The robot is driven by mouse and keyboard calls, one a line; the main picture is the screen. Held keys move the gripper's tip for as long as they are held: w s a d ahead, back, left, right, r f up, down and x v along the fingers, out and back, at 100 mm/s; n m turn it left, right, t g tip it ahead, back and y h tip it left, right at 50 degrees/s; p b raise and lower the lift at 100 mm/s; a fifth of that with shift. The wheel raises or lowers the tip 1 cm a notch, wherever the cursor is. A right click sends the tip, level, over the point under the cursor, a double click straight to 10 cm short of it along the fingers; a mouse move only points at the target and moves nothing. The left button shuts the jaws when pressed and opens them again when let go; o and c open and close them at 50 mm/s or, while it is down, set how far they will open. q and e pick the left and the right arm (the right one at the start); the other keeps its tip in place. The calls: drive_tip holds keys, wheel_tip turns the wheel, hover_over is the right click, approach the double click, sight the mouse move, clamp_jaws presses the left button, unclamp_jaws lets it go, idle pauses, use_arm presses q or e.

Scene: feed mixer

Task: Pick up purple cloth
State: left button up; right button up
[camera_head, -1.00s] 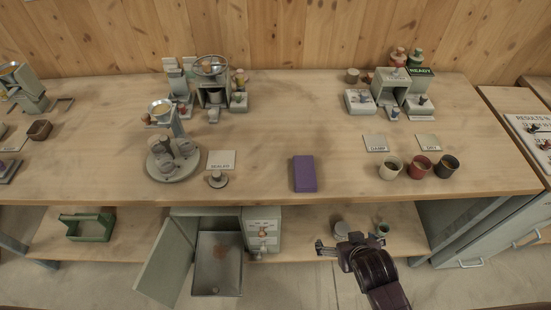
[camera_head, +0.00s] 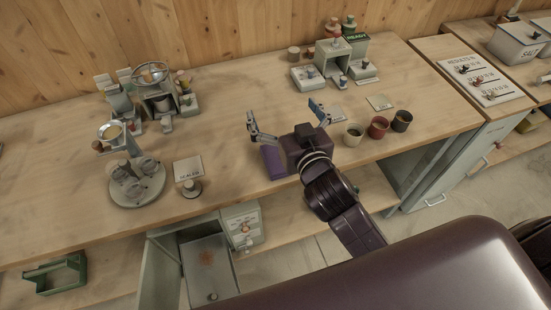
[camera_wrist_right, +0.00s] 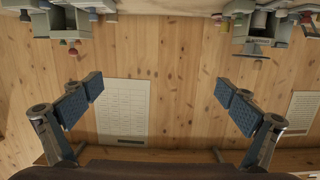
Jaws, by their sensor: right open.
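The purple cloth (camera_head: 273,162), a folded block, lies near the front edge of the wooden bench in the head view. My right gripper (camera_head: 284,116) is over the bench at the cloth and hides much of it. Its two fingers are spread wide, with nothing between them. I cannot tell its height above the cloth. In the right wrist view my right gripper (camera_wrist_right: 158,100) is also open and empty, and the cloth is not visible there. My left gripper is not in view.
A round stand (camera_head: 137,184) and a small label card (camera_head: 188,168) are to the left. A green box with a READY sign (camera_head: 345,50) stands behind. The bench between is clear.

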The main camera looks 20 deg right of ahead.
drive_tip(key=a+r+n+t+y, duration=0.3)
drive_tip(key=a+r+n+y, duration=0.5)
drive_tip(key=a+r+y, duration=0.8)
drive_tip(key=s+a+f+n+g+y, duration=0.25)
drive_tip(key=s+a+n+g, duration=0.65)
drive_tip(key=a+n+g, duration=0.7)
drive_tip(key=m+g+h, duration=0.3)
drive_tip(key=m+h, duration=0.3)
drive_tip(key=h, duration=1.3)
hover_over(275, 157)
drive_tip(key=f, duration=2)
drive_tip(key=shift+a, duration=0.25)
drive_tip(key=shift+d+f, duration=0.15)
drive_tip(key=shift+f, duration=0.2)
wheel_tip(275, 157, down, 6)
drive_tip(key=p, duration=0.3)
drive_tip(key=shift+s+d+f, duration=0.15)
drive_tip(key=shift+f, duration=0.05)
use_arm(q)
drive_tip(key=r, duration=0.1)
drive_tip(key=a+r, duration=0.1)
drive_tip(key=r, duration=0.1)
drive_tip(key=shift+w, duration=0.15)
use_arm(e)
drive_tip(key=shift+f, duration=0.35)
